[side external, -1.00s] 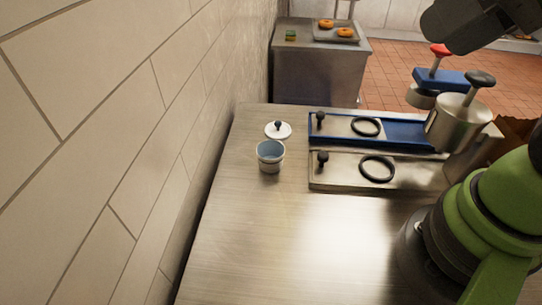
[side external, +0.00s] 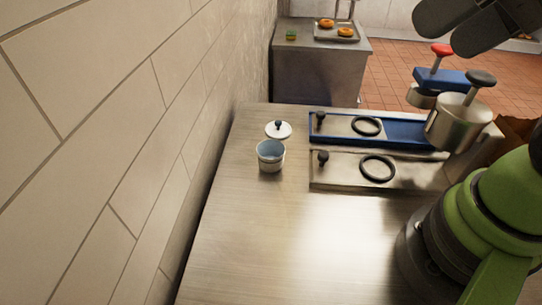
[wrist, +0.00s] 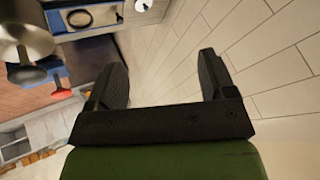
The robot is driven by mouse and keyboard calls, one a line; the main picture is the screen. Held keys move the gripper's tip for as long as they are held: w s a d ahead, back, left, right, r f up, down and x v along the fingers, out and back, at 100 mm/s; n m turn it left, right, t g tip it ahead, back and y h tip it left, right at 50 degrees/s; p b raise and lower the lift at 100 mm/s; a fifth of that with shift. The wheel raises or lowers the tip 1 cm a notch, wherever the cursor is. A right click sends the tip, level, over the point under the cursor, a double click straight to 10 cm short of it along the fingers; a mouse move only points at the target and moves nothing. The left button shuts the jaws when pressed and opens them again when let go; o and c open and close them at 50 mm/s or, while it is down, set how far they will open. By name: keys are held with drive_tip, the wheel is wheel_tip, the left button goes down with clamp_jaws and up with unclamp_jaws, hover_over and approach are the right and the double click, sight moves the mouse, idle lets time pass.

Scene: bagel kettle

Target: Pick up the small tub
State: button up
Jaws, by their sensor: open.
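The small tub (side external: 270,163) is a pale, round, open-topped cup with a bluish inside. It stands upright on the steel counter, near the tiled wall, in the side external view. A white lid (side external: 278,130) with a dark knob lies just behind it, apart from it. My gripper (wrist: 162,78) shows in the wrist view with its two dark fingers spread wide and nothing between them. It is well away from the tub.
Right of the tub are a blue tray (side external: 400,138) and a metal tray (side external: 335,178), each with a black ring. A metal pot (side external: 455,124) and a red-knobbed blue piece (side external: 445,78) stand further right. The counter's front (side external: 260,240) is clear. The tiled wall (side external: 110,120) borders the left.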

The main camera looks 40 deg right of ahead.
drive_tip(key=shift+o, duration=0.9)
